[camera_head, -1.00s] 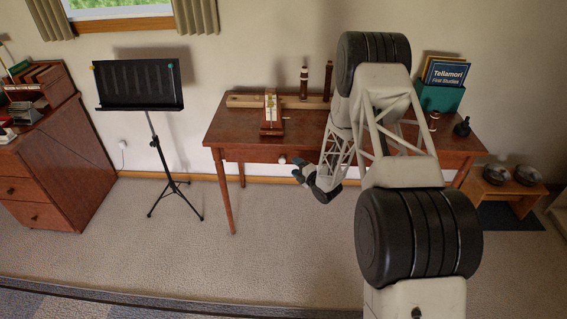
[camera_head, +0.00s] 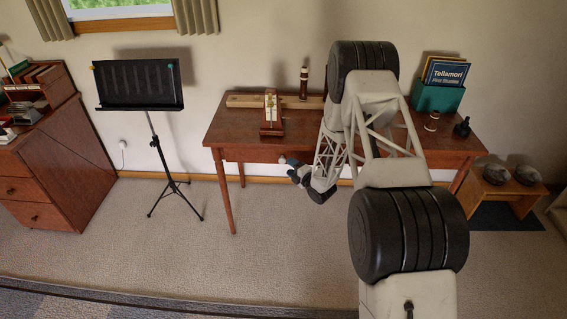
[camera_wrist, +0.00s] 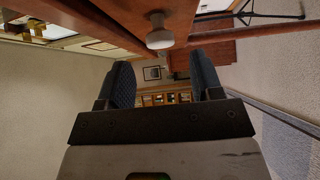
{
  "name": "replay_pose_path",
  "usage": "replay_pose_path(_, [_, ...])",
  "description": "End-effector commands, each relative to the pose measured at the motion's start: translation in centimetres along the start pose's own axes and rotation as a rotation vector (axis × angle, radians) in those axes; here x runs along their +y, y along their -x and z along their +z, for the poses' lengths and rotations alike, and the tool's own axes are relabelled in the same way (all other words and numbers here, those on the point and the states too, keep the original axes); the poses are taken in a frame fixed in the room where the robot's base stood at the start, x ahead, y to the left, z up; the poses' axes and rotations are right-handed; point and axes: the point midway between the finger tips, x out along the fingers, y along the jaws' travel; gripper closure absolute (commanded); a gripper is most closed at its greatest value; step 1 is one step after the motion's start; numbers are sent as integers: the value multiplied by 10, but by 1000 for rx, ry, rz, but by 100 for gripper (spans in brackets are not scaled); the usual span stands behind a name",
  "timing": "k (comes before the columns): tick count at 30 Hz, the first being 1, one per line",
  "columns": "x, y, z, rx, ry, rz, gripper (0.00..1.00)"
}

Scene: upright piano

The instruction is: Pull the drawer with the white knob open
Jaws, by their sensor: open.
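The white knob (camera_wrist: 159,34) sticks out from the reddish-brown drawer front (camera_wrist: 108,22) in the wrist view, beyond and a little above my fingertips in the picture. My gripper (camera_wrist: 164,72) is open and empty, with its two dark fingers to the left and right of the knob's line; the knob is not clearly between them. In the head view my gripper (camera_head: 287,167) is at the front of the wooden table (camera_head: 225,130), just below the drawer's edge. The knob cannot be made out there, as my fingers cover its place. The drawer looks shut.
On the table stand a metronome-like wooden object (camera_head: 271,120), a dark woodwind piece (camera_head: 304,84) and a green box of books (camera_head: 437,97). A music stand (camera_head: 152,125) is left of the table. Carpet in front is clear.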

Motion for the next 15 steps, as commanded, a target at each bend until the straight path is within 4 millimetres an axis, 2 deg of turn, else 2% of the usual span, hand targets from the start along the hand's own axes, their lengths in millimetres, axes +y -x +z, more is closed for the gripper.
replay_pose_path(9, [0, -38, 0, 1, 0, 1, 40])
replay_pose_path(15, [0, -51, -1, 0, -1, -1, 40])
